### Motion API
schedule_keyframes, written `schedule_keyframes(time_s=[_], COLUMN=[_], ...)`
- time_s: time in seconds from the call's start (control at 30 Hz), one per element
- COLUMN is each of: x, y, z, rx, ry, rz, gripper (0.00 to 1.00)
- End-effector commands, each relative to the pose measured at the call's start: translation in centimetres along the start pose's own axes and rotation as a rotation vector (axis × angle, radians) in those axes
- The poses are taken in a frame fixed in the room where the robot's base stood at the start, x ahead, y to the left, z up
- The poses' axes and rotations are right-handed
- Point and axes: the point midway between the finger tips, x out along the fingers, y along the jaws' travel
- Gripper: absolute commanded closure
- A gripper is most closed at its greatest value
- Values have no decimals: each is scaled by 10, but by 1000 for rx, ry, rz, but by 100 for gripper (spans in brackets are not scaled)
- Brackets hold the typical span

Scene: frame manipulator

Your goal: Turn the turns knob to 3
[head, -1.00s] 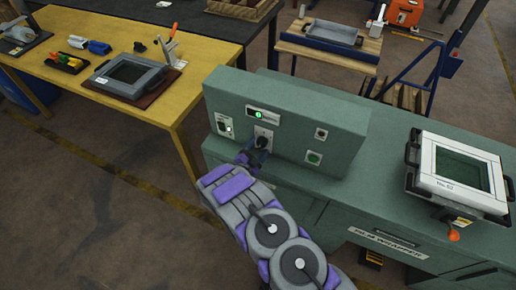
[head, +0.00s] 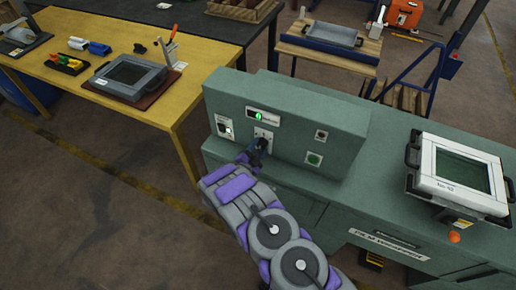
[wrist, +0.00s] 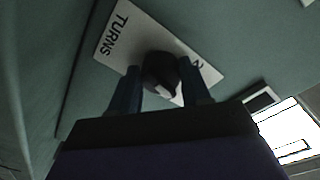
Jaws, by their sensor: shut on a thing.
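The turns knob (wrist: 160,72) is a dark round knob with a pale mark, on a white plate (wrist: 128,38) lettered TURNS. In the wrist view my gripper (wrist: 162,88) has one finger on each side of the knob and is shut on it. In the head view my gripper (head: 252,154) reaches the knob on the front of the green control box (head: 285,125). A small display (head: 262,115) above the knob glows green; its digit looks like 0 but is small. The fingers and knob hide most of the plate's scale.
A switch plate (head: 224,127) with a green light is left of the knob. A white frame (head: 458,172) rests on the bench's right side. A yellow table (head: 60,40) stands at the left.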

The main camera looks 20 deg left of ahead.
Motion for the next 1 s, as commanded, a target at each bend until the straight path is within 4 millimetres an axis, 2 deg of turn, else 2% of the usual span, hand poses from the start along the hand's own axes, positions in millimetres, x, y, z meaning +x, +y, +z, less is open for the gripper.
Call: schedule_keyframes(time_s=[0.4, 0.7, 0.73, 1.0], x=[0, 0, 0, 0], y=[0, 1, 1, 1], z=[0, 1, 1, 1], rx=[-177, -189, -188, -188], ry=[7, 7, 7, 7], rz=[-5, -6, -6, -6], gripper=[83, 83, 51, 28])
